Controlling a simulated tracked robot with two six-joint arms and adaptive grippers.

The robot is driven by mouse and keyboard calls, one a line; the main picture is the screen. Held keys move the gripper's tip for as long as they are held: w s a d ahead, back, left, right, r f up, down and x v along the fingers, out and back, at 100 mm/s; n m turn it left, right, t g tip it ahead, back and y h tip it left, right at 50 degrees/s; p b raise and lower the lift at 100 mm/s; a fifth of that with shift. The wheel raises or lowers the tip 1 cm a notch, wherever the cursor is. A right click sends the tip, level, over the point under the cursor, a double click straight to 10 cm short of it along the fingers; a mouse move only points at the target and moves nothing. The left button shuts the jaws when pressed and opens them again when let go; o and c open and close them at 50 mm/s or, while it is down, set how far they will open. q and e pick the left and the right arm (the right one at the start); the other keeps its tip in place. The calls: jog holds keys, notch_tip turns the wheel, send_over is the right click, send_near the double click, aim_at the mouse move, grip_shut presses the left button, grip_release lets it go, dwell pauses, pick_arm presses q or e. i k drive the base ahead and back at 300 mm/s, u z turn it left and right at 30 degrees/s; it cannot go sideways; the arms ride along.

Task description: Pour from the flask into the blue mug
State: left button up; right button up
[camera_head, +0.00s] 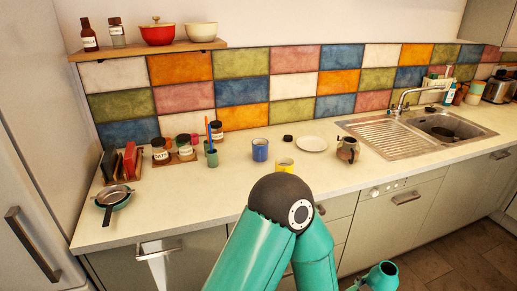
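The blue mug (260,150) stands upright on the counter, left of the middle of the head view. A small brown-grey vessel (347,150) with dark parts stands on the counter near the sink's draining board; it is too small to tell whether it is the flask. No other thing is clearly a flask. Neither gripper shows. One of my teal arms rises from the bottom edge in front of the counter, and its bend hides part of the counter front.
A yellow mug (285,165) stands close to the blue mug. A black disc (287,139) and white plate (311,144) lie behind. A green cup with brushes (211,155), jars (184,147) and pans (113,197) are left. The sink (447,125) is right.

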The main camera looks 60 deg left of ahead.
aim_at(260, 152)
jog(key=u, duration=0.05)
jog(key=k, duration=1.05)
jog(key=u, duration=0.7)
jog(key=i, duration=0.95)
jog(key=u, duration=0.1)
